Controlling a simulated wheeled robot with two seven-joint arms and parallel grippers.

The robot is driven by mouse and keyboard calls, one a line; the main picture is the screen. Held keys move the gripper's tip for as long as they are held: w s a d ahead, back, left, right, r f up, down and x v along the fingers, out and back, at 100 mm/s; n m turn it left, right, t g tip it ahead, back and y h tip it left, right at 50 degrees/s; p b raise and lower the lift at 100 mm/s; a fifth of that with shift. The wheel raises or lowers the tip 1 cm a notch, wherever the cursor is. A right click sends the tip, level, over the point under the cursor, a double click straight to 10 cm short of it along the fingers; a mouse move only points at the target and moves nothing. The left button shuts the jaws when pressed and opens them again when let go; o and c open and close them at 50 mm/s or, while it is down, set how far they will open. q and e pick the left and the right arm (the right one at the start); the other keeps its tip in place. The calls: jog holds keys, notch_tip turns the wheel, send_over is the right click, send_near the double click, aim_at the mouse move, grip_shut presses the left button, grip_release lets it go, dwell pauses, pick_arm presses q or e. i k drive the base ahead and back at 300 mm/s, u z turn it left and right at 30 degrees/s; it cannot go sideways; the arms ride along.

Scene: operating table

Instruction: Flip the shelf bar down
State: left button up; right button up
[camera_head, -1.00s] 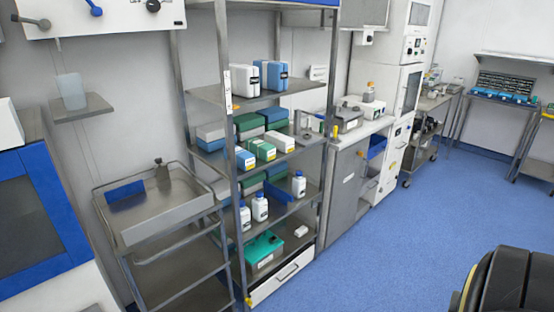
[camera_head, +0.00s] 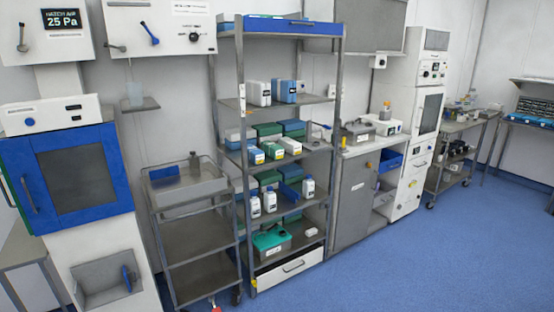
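The metal shelf unit (camera_head: 338,160) stands upright against the back wall, near the middle of the view. A blue panel (camera_head: 280,30) runs across the front of its top. I cannot tell which part is the movable bar. The shelf's levels hold white and blue containers (camera_head: 258,92), several boxes (camera_head: 290,146), white bottles (camera_head: 270,201) and a green case (camera_head: 271,241). Neither of my grippers is in view.
A steel cart (camera_head: 190,238) with a tray top stands left of the shelf. A grey cabinet (camera_head: 352,198) stands close on its right. A blue-framed cabinet (camera_head: 78,178) is at far left. Open blue floor (camera_head: 400,265) lies in front, to the right.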

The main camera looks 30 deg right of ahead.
aim_at(254, 23)
jog(key=u, duration=0.1)
jog(key=i, duration=1.1)
jog(key=z, duration=1)
jog(key=i, duration=0.6)
jog(key=z, duration=0.65)
